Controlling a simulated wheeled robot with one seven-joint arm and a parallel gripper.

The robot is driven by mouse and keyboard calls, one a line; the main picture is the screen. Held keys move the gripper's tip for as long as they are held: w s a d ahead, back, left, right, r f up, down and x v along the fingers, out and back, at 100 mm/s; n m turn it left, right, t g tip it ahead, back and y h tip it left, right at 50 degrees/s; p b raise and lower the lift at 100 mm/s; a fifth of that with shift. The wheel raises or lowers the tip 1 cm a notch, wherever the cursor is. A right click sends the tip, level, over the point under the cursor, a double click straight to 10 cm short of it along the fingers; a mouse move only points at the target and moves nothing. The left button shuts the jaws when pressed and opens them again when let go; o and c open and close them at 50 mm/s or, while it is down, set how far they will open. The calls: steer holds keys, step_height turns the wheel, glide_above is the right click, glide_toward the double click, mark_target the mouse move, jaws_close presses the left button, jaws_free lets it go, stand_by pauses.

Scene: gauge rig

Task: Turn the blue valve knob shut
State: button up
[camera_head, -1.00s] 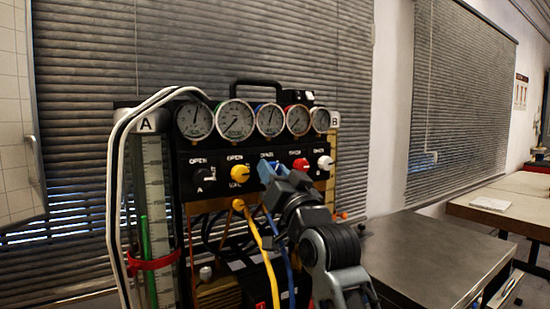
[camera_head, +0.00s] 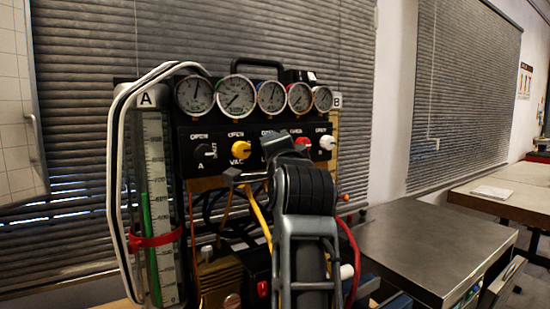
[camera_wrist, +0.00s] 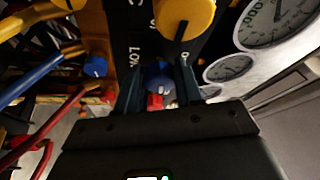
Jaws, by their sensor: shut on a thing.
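In the wrist view the blue valve knob (camera_wrist: 158,74) sits between the two fingers of my gripper (camera_wrist: 160,88). My gripper is shut on it, one finger on each side. A small pale mark shows on the knob; its exact angle is hard to read. In the head view my arm hides the knob and my fingers. The black panel (camera_head: 220,138) carries the knob in a row, between the yellow knob (camera_head: 240,150) and the red knob (camera_head: 303,144).
Several round gauges, one of them a large dial (camera_head: 237,95), stand above the knobs. A white knob (camera_head: 327,142) is at the right. Yellow, blue and red hoses hang below the panel. A metal-topped table (camera_head: 430,245) stands at the right.

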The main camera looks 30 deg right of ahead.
steer(key=shift+m+g+b, duration=0.35)
steer(key=shift+m+g, duration=0.25)
steer(key=shift+m, duration=0.5)
steer(key=o, duration=1)
steer(key=shift+o, duration=0.2)
steer(key=b+v, duration=0.1)
steer(key=v, duration=0.6)
steer(key=shift+s+b, duration=0.3)
steer(key=shift+a, duration=0.15)
